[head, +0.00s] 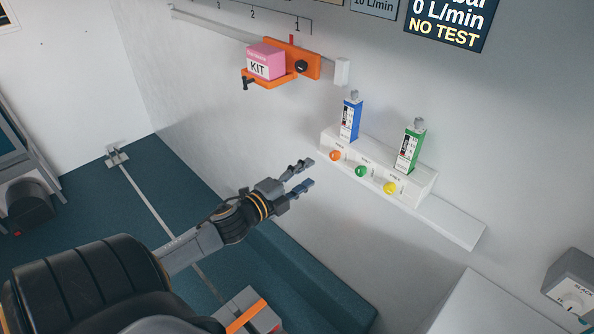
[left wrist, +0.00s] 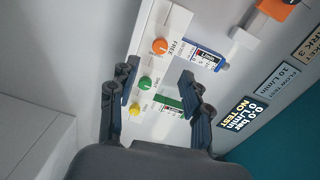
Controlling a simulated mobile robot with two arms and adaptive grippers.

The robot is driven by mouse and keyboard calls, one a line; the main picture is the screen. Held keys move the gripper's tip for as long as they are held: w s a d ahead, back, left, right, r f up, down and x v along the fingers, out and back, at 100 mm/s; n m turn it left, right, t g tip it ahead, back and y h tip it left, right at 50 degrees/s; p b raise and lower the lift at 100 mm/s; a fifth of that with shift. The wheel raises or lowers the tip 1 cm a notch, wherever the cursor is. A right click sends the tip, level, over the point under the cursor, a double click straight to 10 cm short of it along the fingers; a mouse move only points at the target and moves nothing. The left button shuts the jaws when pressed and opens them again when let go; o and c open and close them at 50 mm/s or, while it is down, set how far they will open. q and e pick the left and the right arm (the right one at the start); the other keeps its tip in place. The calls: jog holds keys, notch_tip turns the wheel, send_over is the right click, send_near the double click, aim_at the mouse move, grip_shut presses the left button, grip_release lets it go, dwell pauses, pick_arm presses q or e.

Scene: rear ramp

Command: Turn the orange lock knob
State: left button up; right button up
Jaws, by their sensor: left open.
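The orange knob (head: 335,156) is the leftmost of three round knobs on the front of a white wall unit (head: 425,187). A green knob (head: 360,171) and a yellow knob (head: 390,187) sit to its right. My left gripper (head: 309,173) is open and empty, in front of and a little left of the unit, apart from the knobs. In the left wrist view, the orange knob (left wrist: 160,47) shows beyond the fingertips of my left gripper (left wrist: 158,75), with the green knob (left wrist: 145,84) between the fingers. My right gripper is not in view.
Blue (head: 350,119) and green (head: 410,147) cartridges stand upright on the unit. Above left, an orange carriage (head: 306,61) with a black knob holds a pink kit box (head: 265,60) on a wall rail. A grey box (head: 572,285) is at lower right. Floor at left is mostly clear.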

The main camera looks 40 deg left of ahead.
pick_arm(q)
jog(key=shift+s+a, duration=0.1)
jog(key=shift+s, duration=1.15)
